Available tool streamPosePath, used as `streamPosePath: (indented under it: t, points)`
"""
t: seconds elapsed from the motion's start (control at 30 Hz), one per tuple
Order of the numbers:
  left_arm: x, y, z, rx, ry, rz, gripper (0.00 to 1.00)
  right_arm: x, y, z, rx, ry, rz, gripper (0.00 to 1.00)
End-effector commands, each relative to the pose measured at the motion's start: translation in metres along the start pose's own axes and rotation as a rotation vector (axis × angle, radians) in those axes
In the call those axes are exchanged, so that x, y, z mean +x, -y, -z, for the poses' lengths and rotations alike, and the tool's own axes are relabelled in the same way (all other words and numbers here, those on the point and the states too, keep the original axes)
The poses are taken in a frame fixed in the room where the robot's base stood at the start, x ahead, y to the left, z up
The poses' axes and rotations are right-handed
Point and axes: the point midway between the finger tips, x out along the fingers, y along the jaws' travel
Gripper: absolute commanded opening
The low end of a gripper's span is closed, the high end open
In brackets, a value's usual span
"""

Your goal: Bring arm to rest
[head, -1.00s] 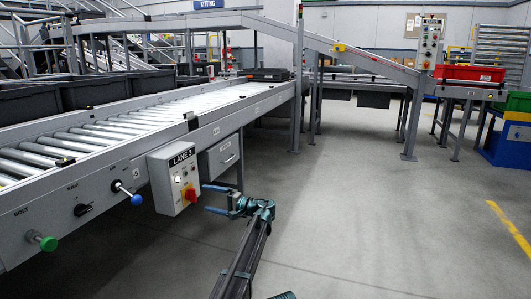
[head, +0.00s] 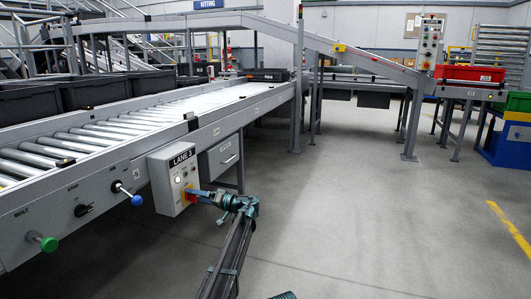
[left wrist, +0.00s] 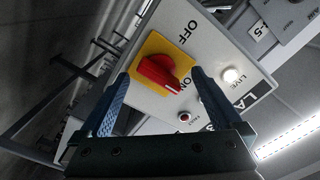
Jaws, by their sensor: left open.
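A red rotary knob on a yellow plate (head: 188,195) sits on the front of the grey LANE 3 control box (head: 161,184), below the roller conveyor's side rail. In the left wrist view the red knob (left wrist: 158,74) lies between the fingertips, with OFF and ON printed beside it. My left gripper (head: 196,195) is open at the knob, one finger on each side; it also shows in the left wrist view (left wrist: 160,76). I cannot tell whether the fingers touch the knob.
The roller conveyor (head: 110,130) runs along the left with grey bins (head: 95,91) behind it. A green knob (head: 48,244) and a blue knob (head: 136,200) stick out from its rail. A red bin (head: 473,74) stands far right. The grey floor (head: 380,210) is clear.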

Motion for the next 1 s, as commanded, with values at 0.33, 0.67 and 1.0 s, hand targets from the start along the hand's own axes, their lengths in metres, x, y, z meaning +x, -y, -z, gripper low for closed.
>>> streamPosePath:
  t: [0.33,0.67,1.0]
  points:
    - [-0.0002,0.0011,-0.0002,-0.353,0.000,0.000,1.00,-0.0007,-0.0001,-0.0001,0.000,0.000,0.000,0.75]
    - [-0.0001,0.0016,-0.0005,-0.578,0.000,0.000,1.00,-0.0009,-0.0001,-0.0001,0.000,0.000,0.000,0.75]
    - [-0.0001,0.0017,-0.0006,-0.623,0.000,0.000,1.00,-0.0009,-0.0001,-0.0001,0.000,0.000,0.000,0.75]
